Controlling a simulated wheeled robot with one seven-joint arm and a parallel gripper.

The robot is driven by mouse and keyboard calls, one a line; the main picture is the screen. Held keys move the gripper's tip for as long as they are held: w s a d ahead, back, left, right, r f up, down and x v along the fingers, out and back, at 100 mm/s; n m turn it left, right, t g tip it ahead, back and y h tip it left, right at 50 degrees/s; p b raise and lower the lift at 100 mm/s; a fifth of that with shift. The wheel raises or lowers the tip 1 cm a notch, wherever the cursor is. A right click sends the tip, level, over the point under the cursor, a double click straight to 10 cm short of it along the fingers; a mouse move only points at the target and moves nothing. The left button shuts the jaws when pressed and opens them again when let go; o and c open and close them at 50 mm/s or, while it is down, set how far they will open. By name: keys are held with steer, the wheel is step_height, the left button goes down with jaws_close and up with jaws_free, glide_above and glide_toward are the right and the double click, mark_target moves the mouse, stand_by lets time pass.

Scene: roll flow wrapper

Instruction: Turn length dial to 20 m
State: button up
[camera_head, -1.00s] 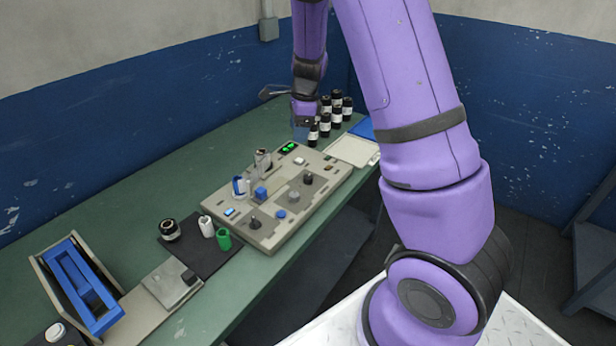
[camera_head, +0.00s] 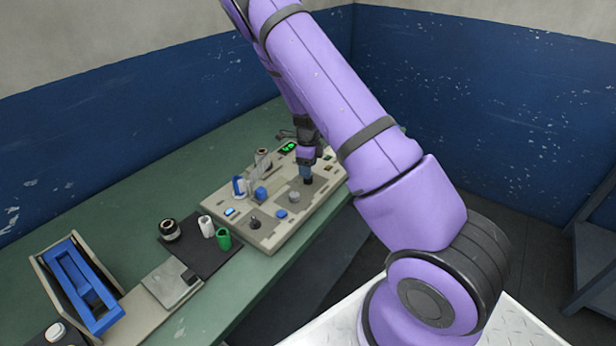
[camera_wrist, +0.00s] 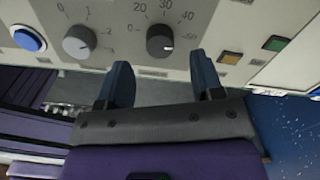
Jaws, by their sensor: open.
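In the wrist view the dark length dial (camera_wrist: 160,41) sits on the pale panel (camera_wrist: 230,15) with a printed scale running from 0 through 20, 30 and 40 to about 50. A small white mark shows on its lower right side; its exact reading is hard to tell. My gripper (camera_wrist: 160,62) is open and empty, its two blue-grey fingers either side of the dial's line and short of it in the picture. In the head view my gripper (camera_head: 306,174) is over the panel's right part and hides most of that dial.
A grey dial (camera_wrist: 79,41) with a 0, 1, 2 scale is left of the length dial. A blue button (camera_wrist: 29,38) and small amber and green squares flank them. The panel (camera_head: 270,238) stands on a green bench (camera_head: 120,215); rolls (camera_head: 207,226) stand to its left.

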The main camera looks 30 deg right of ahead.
steer(key=shift+f, duration=2.2)
steer(key=c, duration=0.9)
